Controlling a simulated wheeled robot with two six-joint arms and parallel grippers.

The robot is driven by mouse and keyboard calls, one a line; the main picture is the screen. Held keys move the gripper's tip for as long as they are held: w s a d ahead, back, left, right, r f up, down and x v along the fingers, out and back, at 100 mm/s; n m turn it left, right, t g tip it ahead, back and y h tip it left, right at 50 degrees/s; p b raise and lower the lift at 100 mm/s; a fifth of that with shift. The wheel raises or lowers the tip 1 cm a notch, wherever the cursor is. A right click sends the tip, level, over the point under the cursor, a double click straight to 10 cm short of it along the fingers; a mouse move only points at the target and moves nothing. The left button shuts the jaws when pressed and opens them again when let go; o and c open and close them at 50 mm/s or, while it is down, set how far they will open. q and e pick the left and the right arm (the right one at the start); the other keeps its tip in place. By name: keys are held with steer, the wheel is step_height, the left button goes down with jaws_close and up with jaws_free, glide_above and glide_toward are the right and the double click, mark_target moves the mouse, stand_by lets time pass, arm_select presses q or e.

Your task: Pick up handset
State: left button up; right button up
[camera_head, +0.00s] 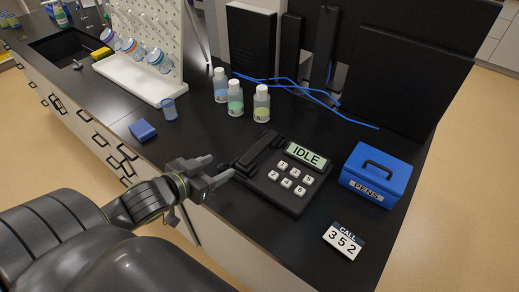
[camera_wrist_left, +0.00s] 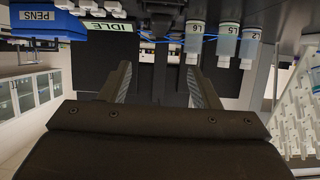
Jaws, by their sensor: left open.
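The black handset (camera_head: 258,152) lies in its cradle on the left side of the black desk phone (camera_head: 268,196). The phone has a screen reading IDLE and several white number keys. My left gripper (camera_head: 222,168) is just left of the handset, apart from it, with its fingers pointing toward it. The gripper is open and empty. In the left wrist view, which is upside down, the open fingers (camera_wrist_left: 160,74) stand apart, and a dark shape, likely the handset's end (camera_wrist_left: 162,14), lies between and above them. My right gripper is not in view.
A card reading CALL 352 (camera_head: 343,241) lies in front of the phone. A blue PENS box (camera_head: 376,174) stands to its right. Several capped bottles (camera_head: 235,98) and blue cables (camera_head: 300,88) are behind it. A blue block (camera_head: 142,131) lies left.

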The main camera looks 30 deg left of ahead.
arm_select(q)
glide_toward(258, 146)
steer(key=shift+x, duration=1.25)
steer(key=shift+w+d+f+p, duration=0.2)
steer(key=shift+w+p, duration=0.1)
steer(key=shift+w, duration=0.3)
steer(key=p+x, duration=0.1)
steer(key=x, duration=0.2)
steer(key=shift+w+f, duration=0.35)
steer(key=shift+w, duration=0.25)
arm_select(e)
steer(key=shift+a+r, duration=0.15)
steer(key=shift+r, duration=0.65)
arm_select(q)
steer(key=c, duration=1.2)
